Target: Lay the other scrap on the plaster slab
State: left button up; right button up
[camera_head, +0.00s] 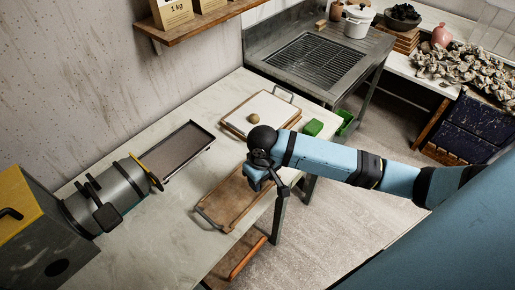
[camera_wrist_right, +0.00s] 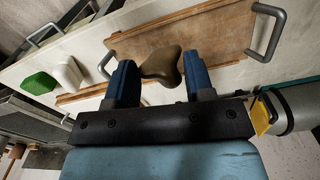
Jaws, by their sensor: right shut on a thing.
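My right gripper (camera_head: 264,180) is over the near end of the table, above a brown wooden board. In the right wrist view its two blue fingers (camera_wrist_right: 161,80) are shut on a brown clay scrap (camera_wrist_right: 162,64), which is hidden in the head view. The pale plaster slab (camera_head: 263,106) lies on a wood-edged board farther along the table. A small round brown scrap (camera_head: 253,118) rests on it. The gripper is apart from the slab, on its near side. My left gripper is not in view.
The brown board (camera_head: 228,199) has metal handles and also shows in the right wrist view (camera_wrist_right: 215,35). A green block (camera_head: 312,128) sits beside the slab. A dark tray (camera_head: 180,150) and a metal machine (camera_head: 110,195) stand to the left. Bare tabletop (camera_head: 165,235) lies nearby.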

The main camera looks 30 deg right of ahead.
aim_at(269, 108)
jog(key=k+l+u, duration=0.1)
jog(key=k+l, duration=0.15)
jog(key=l, duration=0.2)
jog(key=k+l+u, duration=0.15)
jog(key=l, duration=0.3)
jog(key=k+l+u, duration=0.15)
jog(key=l, duration=0.25)
jog(key=l+u, duration=0.3)
jog(key=l, duration=0.65)
jog(key=i+l+u, duration=0.1)
jog(key=l, duration=0.2)
jog(key=i+l+u, duration=0.15)
jog(key=l, duration=0.15)
jog(key=i+l+u, duration=0.1)
jog(key=l, duration=0.2)
jog(key=i+l, duration=0.25)
jog(key=l+u, duration=0.05)
